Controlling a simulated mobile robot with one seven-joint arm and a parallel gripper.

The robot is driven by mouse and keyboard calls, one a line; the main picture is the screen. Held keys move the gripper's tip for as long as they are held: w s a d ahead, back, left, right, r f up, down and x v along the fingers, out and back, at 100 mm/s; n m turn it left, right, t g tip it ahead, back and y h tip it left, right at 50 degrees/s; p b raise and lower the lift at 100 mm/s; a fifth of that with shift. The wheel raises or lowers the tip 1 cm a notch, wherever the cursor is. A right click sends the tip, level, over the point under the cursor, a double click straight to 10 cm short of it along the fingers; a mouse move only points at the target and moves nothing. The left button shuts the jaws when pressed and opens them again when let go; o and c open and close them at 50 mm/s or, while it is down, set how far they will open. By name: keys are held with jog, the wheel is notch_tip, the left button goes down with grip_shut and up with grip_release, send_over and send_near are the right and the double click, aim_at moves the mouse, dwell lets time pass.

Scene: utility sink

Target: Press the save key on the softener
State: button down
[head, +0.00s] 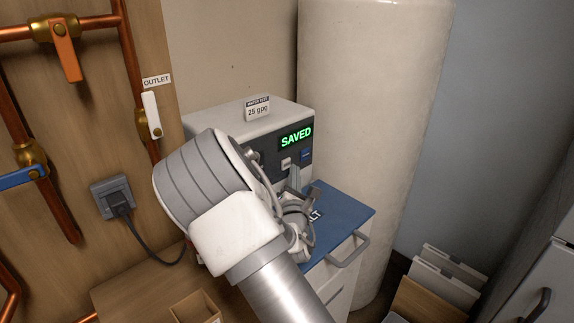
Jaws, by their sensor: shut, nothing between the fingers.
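The softener (252,108) is a light box with a dark front panel, standing left of a tall pale tank. Its display (296,137) reads "SAVED" in green. A light key (286,162) and a blue key (306,155) sit below the display; their labels are too small to read. My gripper (296,178) is shut and empty, its tips just below the keys. I cannot tell whether the tips touch the panel. My arm hides the left part of the panel and some of the front below it.
A blue salt lid (347,207) with a grey handle (348,250) lies below the panel. Copper pipes with orange, white and blue valve levers run along the left wall. A plugged cord (120,204) hangs there. An open box (196,309) stands in front; folders (445,275) stand lower right.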

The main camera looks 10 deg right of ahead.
jog(key=shift+s+d, duration=0.1)
jog(key=shift+s, duration=0.05)
jog(key=shift+s+d, duration=0.7)
jog(key=shift+s, duration=0.25)
jog(key=shift+s+d, duration=0.7)
jog(key=shift+s, duration=0.25)
jog(key=shift+d+r+m+g+h, duration=0.3)
jog(key=shift+d+m+g, duration=0.1)
jog(key=shift+m, duration=0.4)
jog(key=s+r+m+g+y+p, duration=0.1)
jog(key=s+r+m+g+p, duration=0.2)
jog(key=s+r+m, duration=0.3)
jog(key=s+r+m+g+y+p, duration=0.1)
jog(key=s+r+m+g+p, duration=0.2)
jog(key=s+m, duration=0.7)
jog(key=s+a+r+m+g+y+p, duration=0.1)
jog(key=s+r+m+g+p, duration=0.3)
jog(key=s, duration=1.3)
notch_tip(320, 180, up, 6)
jog(key=m+g, duration=0.3)
jog(key=m, duration=0.2)
jog(key=shift+s+y, duration=0.2)
jog(key=shift+y, duration=0.1)
